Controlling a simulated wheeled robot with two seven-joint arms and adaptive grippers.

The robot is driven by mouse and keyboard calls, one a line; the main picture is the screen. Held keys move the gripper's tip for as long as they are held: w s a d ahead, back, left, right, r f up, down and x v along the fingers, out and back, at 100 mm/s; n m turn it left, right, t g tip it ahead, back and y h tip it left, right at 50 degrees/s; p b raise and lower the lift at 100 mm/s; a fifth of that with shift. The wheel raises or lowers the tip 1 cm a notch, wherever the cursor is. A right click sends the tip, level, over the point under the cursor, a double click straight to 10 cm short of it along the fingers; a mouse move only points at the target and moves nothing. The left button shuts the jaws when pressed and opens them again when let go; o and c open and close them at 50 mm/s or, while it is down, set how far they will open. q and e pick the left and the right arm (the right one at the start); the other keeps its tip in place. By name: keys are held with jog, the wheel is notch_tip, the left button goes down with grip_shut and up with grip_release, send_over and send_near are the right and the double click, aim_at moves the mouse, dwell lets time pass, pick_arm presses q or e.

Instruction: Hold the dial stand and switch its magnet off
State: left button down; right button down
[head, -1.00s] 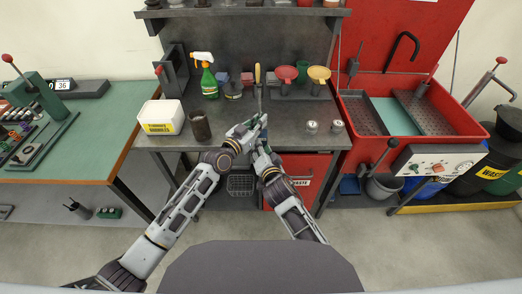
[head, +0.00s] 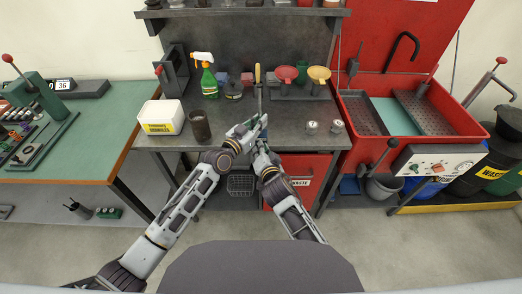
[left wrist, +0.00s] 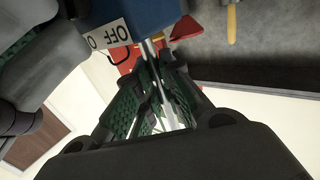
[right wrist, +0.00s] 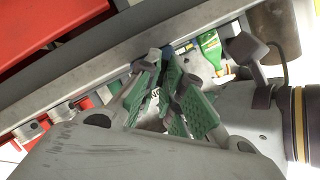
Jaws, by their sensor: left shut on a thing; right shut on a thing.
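The dial stand's blue base (left wrist: 152,18) shows in the left wrist view, with a white plate reading OFF (left wrist: 110,36) on its side. A thin silver rod (left wrist: 147,55) runs from the base between the fingers of my left gripper (left wrist: 155,95), which is shut on it. In the head view my left gripper (head: 260,122) is just above my right gripper (head: 261,146), over the bench's front edge. My right gripper (right wrist: 160,92) is shut against the stand beside the OFF plate. Its fingers hide the switch knob, so its turn angle cannot be seen.
A red parts washer (head: 440,110) stands to the right.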

jog(key=shift+n, duration=0.4)
jog(key=c, duration=1.6)
grip_release()
jog(key=shift+o, duration=0.2)
jog(key=shift+m, duration=0.6)
